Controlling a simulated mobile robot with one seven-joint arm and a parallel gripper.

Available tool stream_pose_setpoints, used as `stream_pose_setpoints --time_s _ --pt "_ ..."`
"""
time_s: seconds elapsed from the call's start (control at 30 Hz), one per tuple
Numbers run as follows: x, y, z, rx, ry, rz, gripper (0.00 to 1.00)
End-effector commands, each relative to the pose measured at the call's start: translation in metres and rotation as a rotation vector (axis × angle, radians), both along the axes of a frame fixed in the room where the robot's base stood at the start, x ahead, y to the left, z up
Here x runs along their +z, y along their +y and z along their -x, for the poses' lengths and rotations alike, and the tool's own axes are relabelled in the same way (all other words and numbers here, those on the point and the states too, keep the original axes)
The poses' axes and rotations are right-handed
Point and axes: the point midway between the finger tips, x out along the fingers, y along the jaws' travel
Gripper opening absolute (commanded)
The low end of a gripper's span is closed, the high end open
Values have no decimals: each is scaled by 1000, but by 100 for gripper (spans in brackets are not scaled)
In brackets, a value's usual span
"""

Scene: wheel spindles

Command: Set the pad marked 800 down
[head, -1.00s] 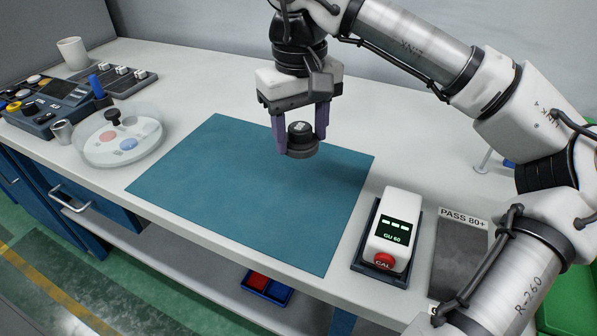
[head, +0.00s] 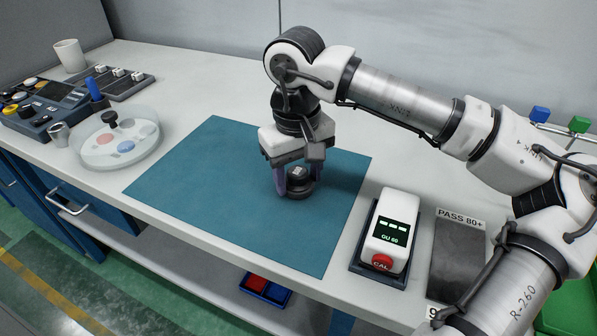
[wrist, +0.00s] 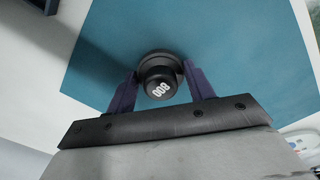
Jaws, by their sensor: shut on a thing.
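In the head view the pad (head: 299,184) is low over the right part of the teal mat (head: 215,190). I cannot tell whether its underside touches the mat. My gripper (head: 289,185) is above it, pointing down, with its purple fingers shut on the pad's two sides. The wrist view shows the fingers (wrist: 160,90) on either side of the knob.
A gauge with a red CAL button (head: 387,235) stands right of the mat. Beyond it is a dark plate (head: 458,255) labelled PASS 80+. A clear round dish (head: 118,145) with coloured discs and a control box (head: 45,108) stand at left. The mat's left part is bare.

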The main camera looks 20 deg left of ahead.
Motion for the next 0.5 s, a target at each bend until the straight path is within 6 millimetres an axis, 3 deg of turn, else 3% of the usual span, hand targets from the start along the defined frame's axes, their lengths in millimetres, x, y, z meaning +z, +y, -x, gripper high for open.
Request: stream_pose_setpoints --time_s 0.03,0.07,0.2,0.5 --pt "-4 0 0 0 0 0 31" --pt "-2 0 0 0 0 0 57" --pt "-1 0 0 0 0 0 75" --pt "0 0 0 0 0 0 75"
